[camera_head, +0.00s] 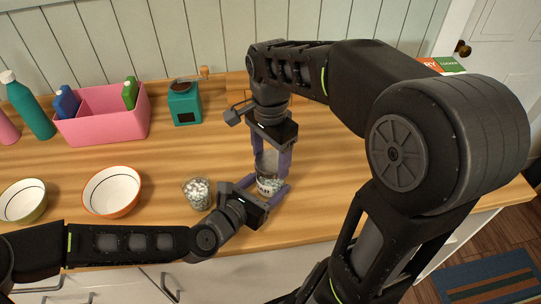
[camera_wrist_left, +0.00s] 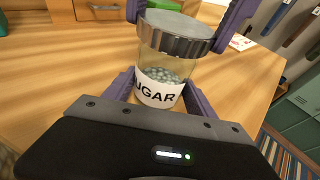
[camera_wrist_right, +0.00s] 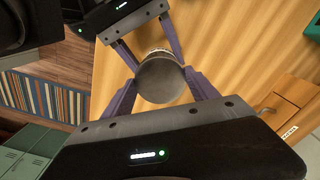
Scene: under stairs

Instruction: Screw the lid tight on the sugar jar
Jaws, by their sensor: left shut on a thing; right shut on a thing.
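The sugar jar (camera_wrist_left: 160,84) is clear glass with a white label and pale contents, and it stands upright on the wooden counter. A grey metal lid (camera_wrist_left: 180,32) sits on its mouth; whether it is fully threaded I cannot tell. In the head view the jar (camera_head: 268,184) is partly hidden by the grippers. My left gripper (camera_head: 277,193) is shut around the jar's lower body from the front. My right gripper (camera_head: 271,160) points down from above, its fingers shut on the lid, which also shows from above in the right wrist view (camera_wrist_right: 160,79).
A glass bowl of pale lumps (camera_head: 197,192) stands just left of the jar. An orange-rimmed bowl (camera_head: 111,191), a green bowl (camera_head: 22,201), a pink caddy (camera_head: 104,127) and a teal grinder (camera_head: 185,103) stand further left. The counter's front edge is close.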

